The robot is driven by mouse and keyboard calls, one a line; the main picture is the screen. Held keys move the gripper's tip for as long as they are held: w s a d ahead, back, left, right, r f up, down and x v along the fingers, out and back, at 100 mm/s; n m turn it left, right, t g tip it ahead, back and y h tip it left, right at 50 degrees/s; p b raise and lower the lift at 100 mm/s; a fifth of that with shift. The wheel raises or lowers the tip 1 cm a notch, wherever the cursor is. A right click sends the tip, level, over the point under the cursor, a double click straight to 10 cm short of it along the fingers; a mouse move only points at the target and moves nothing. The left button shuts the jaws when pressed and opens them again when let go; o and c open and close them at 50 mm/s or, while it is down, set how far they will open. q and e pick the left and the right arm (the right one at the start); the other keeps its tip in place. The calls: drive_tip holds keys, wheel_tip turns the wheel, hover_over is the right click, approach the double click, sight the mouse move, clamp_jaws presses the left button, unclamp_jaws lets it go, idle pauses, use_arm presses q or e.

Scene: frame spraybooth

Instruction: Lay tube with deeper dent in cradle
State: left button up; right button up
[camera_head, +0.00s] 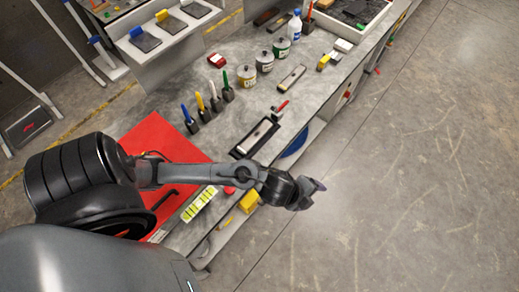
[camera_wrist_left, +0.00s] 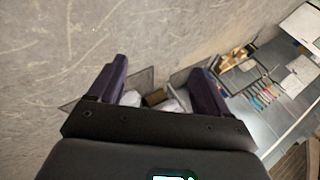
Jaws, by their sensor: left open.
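My left arm reaches across the bench front, and my left gripper (camera_head: 308,190) hangs past the bench edge above the floor. In the left wrist view its two dark purple fingers (camera_wrist_left: 158,88) are spread apart, with nothing held between them. A red mat (camera_head: 188,146) lies on the bench, partly behind my arm. A thin dark bent piece (camera_head: 165,198) lies on it. I cannot make out for sure the dented tubes or the cradle; my arm hides part of the mat. My right gripper is not in view.
The grey bench (camera_head: 190,85) runs away to the upper right. Blue, yellow and green-handled tools (camera_head: 214,102) stand in holders near cans (camera_head: 264,62). A black tray (camera_head: 256,138) lies near the front edge. A yellow-green striped strip (camera_head: 199,204) is by the mat. The floor (camera_head: 400,150) is clear.

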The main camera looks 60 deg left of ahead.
use_arm(q)
drive_tip(key=s+a+r+n+g+y, duration=0.1)
drive_tip(key=s+a+n, duration=0.3)
drive_tip(key=s+n, duration=0.2)
drive_tip(key=s+a+n+g+y, duration=0.1)
drive_tip(key=s+a+n+g, duration=0.1)
drive_tip(key=s+a+n, duration=0.3)
drive_tip(key=s+n, duration=0.1)
drive_tip(key=n, duration=0.3)
drive_tip(key=shift+s+r+g, duration=0.3)
drive_tip(key=shift+s+r, duration=0.05)
drive_tip(key=shift+s, duration=0.05)
drive_tip(key=shift+r, duration=0.1)
wheel_tip(320, 180, up, 11)
drive_tip(key=p, duration=1.1)
drive_tip(key=shift+d, duration=0.1)
drive_tip(key=shift+c, duration=0.3)
